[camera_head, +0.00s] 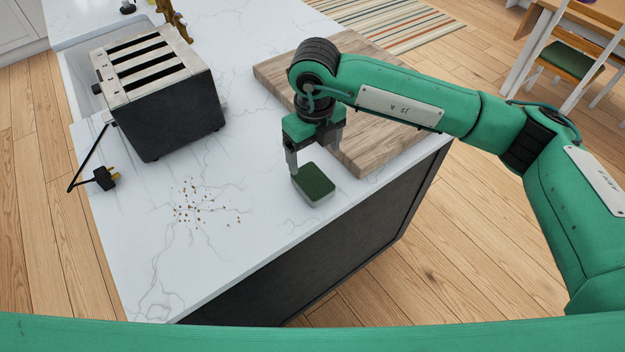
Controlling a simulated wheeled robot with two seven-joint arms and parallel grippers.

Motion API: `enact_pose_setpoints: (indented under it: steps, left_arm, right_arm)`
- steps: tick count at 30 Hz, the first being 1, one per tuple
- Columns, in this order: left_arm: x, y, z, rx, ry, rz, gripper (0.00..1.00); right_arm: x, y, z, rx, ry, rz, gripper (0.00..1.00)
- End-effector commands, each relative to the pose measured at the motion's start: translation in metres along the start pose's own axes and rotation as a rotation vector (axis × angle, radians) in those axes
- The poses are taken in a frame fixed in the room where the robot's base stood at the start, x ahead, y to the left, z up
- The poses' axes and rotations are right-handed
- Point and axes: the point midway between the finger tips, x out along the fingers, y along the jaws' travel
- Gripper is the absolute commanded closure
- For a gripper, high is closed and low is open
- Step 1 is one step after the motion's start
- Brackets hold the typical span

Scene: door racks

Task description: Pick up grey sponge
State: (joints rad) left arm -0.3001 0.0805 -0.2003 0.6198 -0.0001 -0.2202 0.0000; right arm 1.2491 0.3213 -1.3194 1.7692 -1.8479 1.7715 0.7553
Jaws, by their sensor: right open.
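The sponge (314,184) lies flat on the white marble counter near its front edge. It has a dark green top and a light grey lower part. My right gripper (314,160) points down just behind and above the sponge, with its fingers apart. Its left finger comes down at the sponge's far left corner; I cannot tell whether it touches. The right finger is partly hidden behind the gripper body. My left gripper is not in view.
A black toaster (170,105) stands at the back left, with its plug (104,178) on the counter. Brown crumbs (200,208) lie left of the sponge. A wooden board (375,135) lies behind and right of it.

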Motion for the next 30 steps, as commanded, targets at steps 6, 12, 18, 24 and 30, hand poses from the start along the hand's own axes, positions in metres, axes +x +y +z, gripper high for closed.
enact_pose_setpoints:
  steps: [6,12,18,24,30]
  left_arm:
    - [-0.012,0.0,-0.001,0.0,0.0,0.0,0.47]
    - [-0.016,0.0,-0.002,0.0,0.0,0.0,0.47]
    - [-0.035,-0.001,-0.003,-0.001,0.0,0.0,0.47]
    - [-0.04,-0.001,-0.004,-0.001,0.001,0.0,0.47]
    - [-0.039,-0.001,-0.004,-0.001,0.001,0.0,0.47]
  right_arm:
    - [0.035,0.001,0.0,0.0,0.001,0.003,0.15]
    - [0.048,0.001,0.001,-0.001,0.0,0.003,0.15]
    - [0.071,0.003,0.003,0.0,0.003,0.005,0.15]
    - [0.095,0.002,0.004,-0.002,0.0,0.003,0.15]
    - [0.098,0.002,0.004,-0.002,-0.002,0.003,0.15]
